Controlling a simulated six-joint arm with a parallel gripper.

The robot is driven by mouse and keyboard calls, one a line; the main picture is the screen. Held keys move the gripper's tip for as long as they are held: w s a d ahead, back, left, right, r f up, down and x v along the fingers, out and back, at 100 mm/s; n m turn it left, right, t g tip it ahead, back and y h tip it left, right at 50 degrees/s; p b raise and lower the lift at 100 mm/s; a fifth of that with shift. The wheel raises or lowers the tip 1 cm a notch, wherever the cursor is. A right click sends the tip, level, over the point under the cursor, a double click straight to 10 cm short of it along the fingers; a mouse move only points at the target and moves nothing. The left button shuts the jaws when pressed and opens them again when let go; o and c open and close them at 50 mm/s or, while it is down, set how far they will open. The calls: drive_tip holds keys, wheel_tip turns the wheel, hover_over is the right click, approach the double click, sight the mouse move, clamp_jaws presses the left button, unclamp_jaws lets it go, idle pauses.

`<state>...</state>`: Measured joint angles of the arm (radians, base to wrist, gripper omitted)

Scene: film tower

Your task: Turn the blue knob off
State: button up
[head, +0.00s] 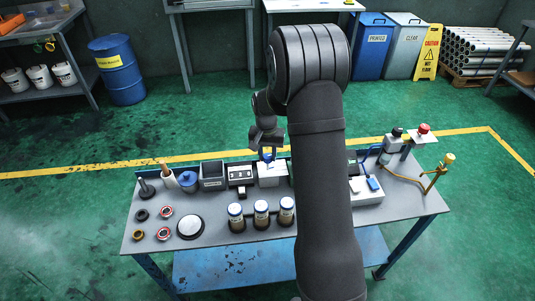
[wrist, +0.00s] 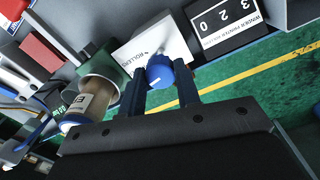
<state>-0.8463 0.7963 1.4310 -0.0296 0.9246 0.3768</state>
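The blue knob (wrist: 160,71) is on the face of a white box lettered "ROLLERS" (wrist: 136,47) in the wrist view. A short pale mark shows on the knob. My gripper (wrist: 161,82) is open, with one dark finger on each side of the knob. A narrow gap shows at the left finger; whether the right finger touches the knob I cannot tell. In the head view my gripper (head: 267,146) is above the white box (head: 271,174), and a bit of the blue knob (head: 267,156) shows beneath it.
A dark counter box (wrist: 224,20) stands next to the white box. A capped jar (wrist: 90,100) is close to my left finger in the wrist view. Several jars (head: 260,214) stand along the bench front (head: 200,250). Brass piping (head: 435,178) is at the right end.

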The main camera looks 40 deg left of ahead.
drive_tip(key=c, duration=0.3)
drive_tip(key=n, duration=0.7)
drive_tip(key=shift+n, duration=0.3)
drive_tip(key=n, duration=0.4)
drive_tip(key=shift+n, duration=2.1)
